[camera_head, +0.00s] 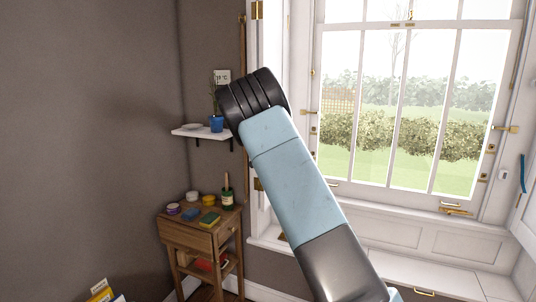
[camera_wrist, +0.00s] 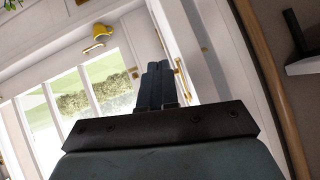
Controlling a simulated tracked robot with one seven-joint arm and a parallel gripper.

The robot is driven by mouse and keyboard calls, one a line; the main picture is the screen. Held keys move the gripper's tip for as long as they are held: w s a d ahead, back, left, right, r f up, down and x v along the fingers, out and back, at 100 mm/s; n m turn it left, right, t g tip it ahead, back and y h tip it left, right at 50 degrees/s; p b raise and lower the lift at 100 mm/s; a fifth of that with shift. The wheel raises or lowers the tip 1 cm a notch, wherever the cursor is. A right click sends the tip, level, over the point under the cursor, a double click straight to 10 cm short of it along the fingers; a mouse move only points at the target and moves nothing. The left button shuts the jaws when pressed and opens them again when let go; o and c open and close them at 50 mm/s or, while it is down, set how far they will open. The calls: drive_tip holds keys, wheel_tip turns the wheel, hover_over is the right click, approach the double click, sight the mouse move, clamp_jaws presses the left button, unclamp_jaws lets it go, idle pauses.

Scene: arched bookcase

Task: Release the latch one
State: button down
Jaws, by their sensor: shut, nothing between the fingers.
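A sash window (camera_head: 405,100) with several brass fittings fills the right of the head view. One brass fitting sits on its right frame (camera_head: 507,128), one on the middle rail (camera_head: 402,24), and one at the sill (camera_head: 453,209). I cannot tell which is latch one. In the wrist view the tilted window (camera_wrist: 75,95) is at left, with a brass fitting (camera_wrist: 98,38) above it and a thin brass piece (camera_wrist: 181,75) on the white frame beside my fingers. My gripper (camera_wrist: 158,68) is shut and empty; contact with the frame cannot be judged. The head view does not show its fingers clearly.
A small wooden table (camera_head: 200,236) with several pots stands left of the window, below a white shelf (camera_head: 203,133) holding a blue pot (camera_head: 216,124). A wooden pole (camera_wrist: 268,85) runs close on the right in the wrist view. The grey wall at left is clear.

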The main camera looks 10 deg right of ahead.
drive_tip(key=shift+w+d+f, duration=0.1)
drive_tip(key=shift+w+f, duration=0.05)
drive_tip(key=shift+f, duration=0.2)
drive_tip(key=shift+r, duration=0.1)
drive_tip(key=shift+r, duration=0.7)
drive_tip(key=s+a, duration=0.5)
drive_tip(key=s, duration=0.6)
drive_tip(key=shift+s+a, duration=0.25)
drive_tip(key=shift+s, duration=0.15)
